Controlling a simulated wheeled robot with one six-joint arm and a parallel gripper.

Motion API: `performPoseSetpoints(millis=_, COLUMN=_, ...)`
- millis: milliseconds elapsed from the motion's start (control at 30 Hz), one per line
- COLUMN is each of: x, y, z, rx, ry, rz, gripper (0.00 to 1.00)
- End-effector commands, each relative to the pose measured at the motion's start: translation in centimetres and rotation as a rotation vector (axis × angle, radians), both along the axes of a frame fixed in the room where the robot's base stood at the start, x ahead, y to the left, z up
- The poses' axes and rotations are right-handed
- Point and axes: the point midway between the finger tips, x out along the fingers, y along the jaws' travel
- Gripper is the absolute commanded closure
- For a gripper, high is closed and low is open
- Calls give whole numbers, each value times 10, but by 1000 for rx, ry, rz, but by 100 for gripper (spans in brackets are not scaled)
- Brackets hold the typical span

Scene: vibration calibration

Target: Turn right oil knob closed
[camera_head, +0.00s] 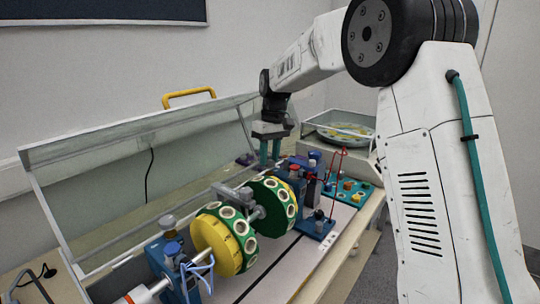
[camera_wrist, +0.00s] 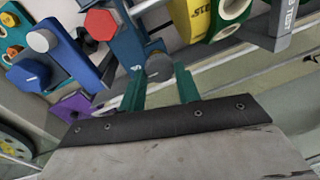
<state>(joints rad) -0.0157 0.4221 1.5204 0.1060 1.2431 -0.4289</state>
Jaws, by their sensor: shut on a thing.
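My gripper (camera_head: 270,158) reaches down from above at the back of the right blue bearing stand (camera_head: 312,185). In the wrist view its two green fingers (camera_wrist: 160,88) stand on either side of a round dark grey knob (camera_wrist: 159,67), which I take to be the right oil knob. The fingers are shut on it. The knob sits beside the blue stand (camera_wrist: 128,42) in that view. In the head view the knob is hidden behind the fingers and stand. The knob's turn angle cannot be read.
A red hexagonal knob (camera_wrist: 100,24) and a blue knob (camera_wrist: 27,75) sit near my fingers. The green and yellow rotor discs (camera_head: 222,238) fill the bench middle. A clear raised cover (camera_head: 140,170) stands behind. A teal panel with knobs (camera_head: 346,190) lies at right.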

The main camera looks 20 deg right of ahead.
Motion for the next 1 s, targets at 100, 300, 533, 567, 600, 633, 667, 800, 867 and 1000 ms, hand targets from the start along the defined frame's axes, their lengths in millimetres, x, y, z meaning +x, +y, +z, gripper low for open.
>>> performPoseSetpoints(millis=100, x=1, y=0, z=2, rx=1, ry=-6, rz=0, gripper=90)
performPoseSetpoints(millis=300, x=1, y=0, z=2, rx=1, ry=-5, rz=-1, gripper=46)
performPoseSetpoints(millis=533, x=1, y=0, z=3, rx=0, ry=-3, rz=-1, gripper=46)
performPoseSetpoints(millis=567, x=1, y=0, z=4, rx=1, ry=-4, rz=0, gripper=46)
performPoseSetpoints(millis=600, x=1, y=-1, z=8, rx=0, ry=-4, rz=0, gripper=46)
performPoseSetpoints(millis=633, x=2, y=-1, z=11, rx=0, ry=-4, rz=0, gripper=46)
performPoseSetpoints(millis=667, x=2, y=-1, z=15, rx=1, ry=-4, rz=0, gripper=46)
performPoseSetpoints(millis=800, x=3, y=-4, z=40, rx=1, ry=-6, rz=-1, gripper=46)
performPoseSetpoints(millis=867, x=4, y=-5, z=50, rx=1, ry=-6, rz=-1, gripper=46)
performPoseSetpoints(millis=1000, x=4, y=-7, z=69, rx=0, ry=-5, rz=-1, gripper=46)
